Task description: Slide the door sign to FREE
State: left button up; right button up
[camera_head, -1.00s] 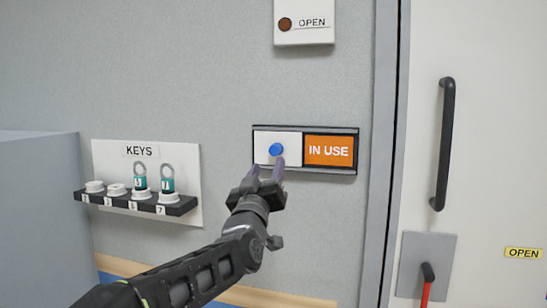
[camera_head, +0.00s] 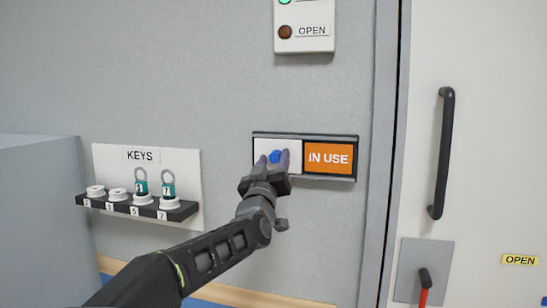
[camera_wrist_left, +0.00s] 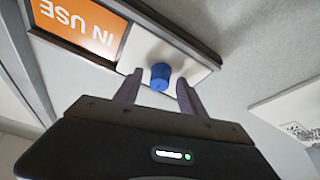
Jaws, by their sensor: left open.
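The door sign (camera_head: 306,135) is a dark frame on the grey wall, left of the door. Its white sliding cover (camera_head: 291,147) sits over the left half, and the orange IN USE panel (camera_head: 329,158) shows on the right. A blue knob (camera_head: 275,156) sticks out of the cover; it also shows in the left wrist view (camera_wrist_left: 160,76). My left gripper (camera_head: 271,161) is open, its fingertips on either side of the knob, with gaps visible in the wrist view. My right gripper is not in view.
A KEYS board (camera_head: 147,180) with padlocks and a shelf hangs at left. An indicator box (camera_head: 304,30) marked OPEN is above the sign. The door has a black handle (camera_head: 442,153) and a red lever (camera_head: 425,278).

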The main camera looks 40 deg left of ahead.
pick_arm(q)
jog(key=shift+c, duration=0.6)
grip_shut()
dwell(0.8)
